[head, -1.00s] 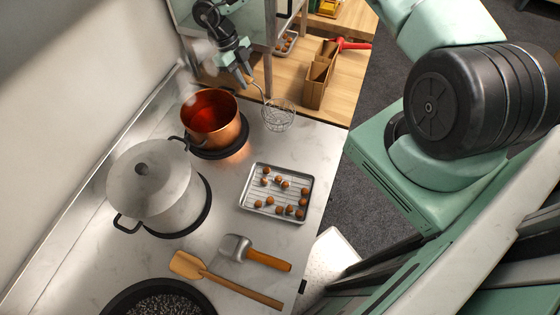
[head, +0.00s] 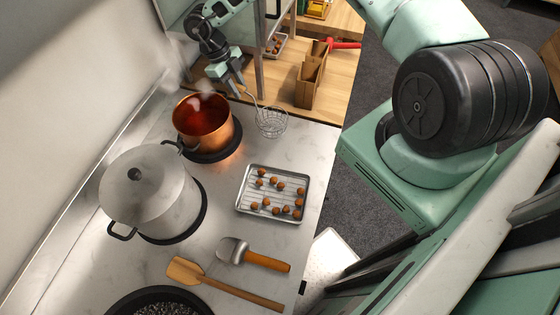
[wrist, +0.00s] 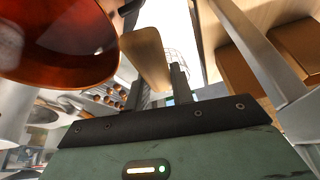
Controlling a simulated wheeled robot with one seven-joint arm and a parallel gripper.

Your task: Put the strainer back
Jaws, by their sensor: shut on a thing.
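The wire strainer (head: 271,122) is at the far right of the counter, right of the copper pot, its round basket low over or on the counter; I cannot tell if it touches. My gripper (head: 235,90) is shut on the strainer's handle, above and left of the basket. In the wrist view the fingers (wrist: 158,93) close around a wooden handle (wrist: 147,58), and part of the wire basket (wrist: 180,62) shows behind them. The handle is mostly hidden by the gripper in the head view.
The steaming copper pot (head: 204,125) stands close left of the strainer. Wooden boxes (head: 306,88) stand behind on the wooden surface.

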